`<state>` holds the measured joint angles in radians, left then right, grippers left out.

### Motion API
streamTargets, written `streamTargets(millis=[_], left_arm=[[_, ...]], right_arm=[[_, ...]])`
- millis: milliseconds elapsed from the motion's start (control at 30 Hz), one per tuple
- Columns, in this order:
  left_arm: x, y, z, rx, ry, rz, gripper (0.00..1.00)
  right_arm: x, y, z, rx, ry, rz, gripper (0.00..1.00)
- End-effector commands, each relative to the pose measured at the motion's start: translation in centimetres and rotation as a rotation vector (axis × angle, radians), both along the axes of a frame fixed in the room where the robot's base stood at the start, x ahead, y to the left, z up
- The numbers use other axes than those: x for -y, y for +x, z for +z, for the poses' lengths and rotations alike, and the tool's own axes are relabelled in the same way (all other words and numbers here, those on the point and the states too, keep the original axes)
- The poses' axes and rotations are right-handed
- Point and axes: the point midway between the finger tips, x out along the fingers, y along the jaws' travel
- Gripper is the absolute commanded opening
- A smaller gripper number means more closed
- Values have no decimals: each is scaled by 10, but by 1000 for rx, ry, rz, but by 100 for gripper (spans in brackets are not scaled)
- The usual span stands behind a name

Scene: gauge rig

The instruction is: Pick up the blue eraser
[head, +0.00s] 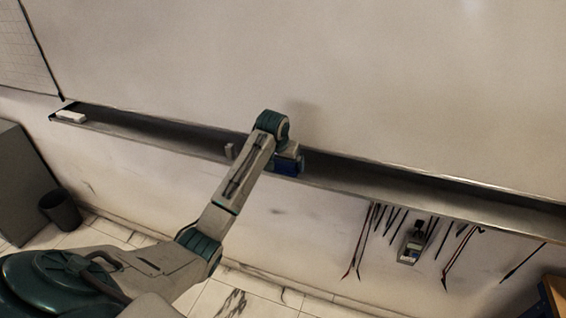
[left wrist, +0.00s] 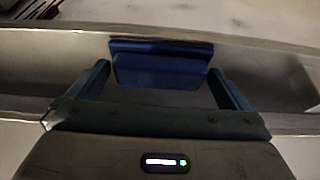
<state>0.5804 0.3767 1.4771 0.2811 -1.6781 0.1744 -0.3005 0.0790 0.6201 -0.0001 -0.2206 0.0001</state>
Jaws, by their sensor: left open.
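The blue eraser (left wrist: 160,68) lies in the ledge tray (head: 420,187) under the whiteboard. In the head view only part of the eraser (head: 290,163) shows, as my left gripper and wrist cover much of that spot. My left gripper (left wrist: 160,82) is open. In the left wrist view its two fingers stand to the left and right of the eraser, with the eraser between and slightly beyond them. I cannot tell whether either finger touches it. My right gripper is not in view.
A white eraser-like block (head: 71,117) sits at the tray's left end. Several dark cables and a small grey device (head: 411,245) hang below the tray at right. A dark bin (head: 60,210) and a grey cabinet (head: 22,185) stand at left. The whiteboard (head: 330,80) rises behind the tray.

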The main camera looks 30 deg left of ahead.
Motion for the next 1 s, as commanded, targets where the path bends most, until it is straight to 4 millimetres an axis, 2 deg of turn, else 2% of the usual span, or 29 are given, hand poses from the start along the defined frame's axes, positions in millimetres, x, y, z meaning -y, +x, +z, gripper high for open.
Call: streamTargets(millis=[300, 467, 767, 1000], left_arm=[[0, 3, -7, 1, -1, 0, 100], [0, 3, -7, 1, -1, 0, 71], [0, 3, -6, 2, 0, 0, 71], [-1, 3, 6, 5, 1, 0, 71]], right_arm=[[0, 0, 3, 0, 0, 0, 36], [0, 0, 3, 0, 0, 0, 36], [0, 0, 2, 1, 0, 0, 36], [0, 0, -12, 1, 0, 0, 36]])
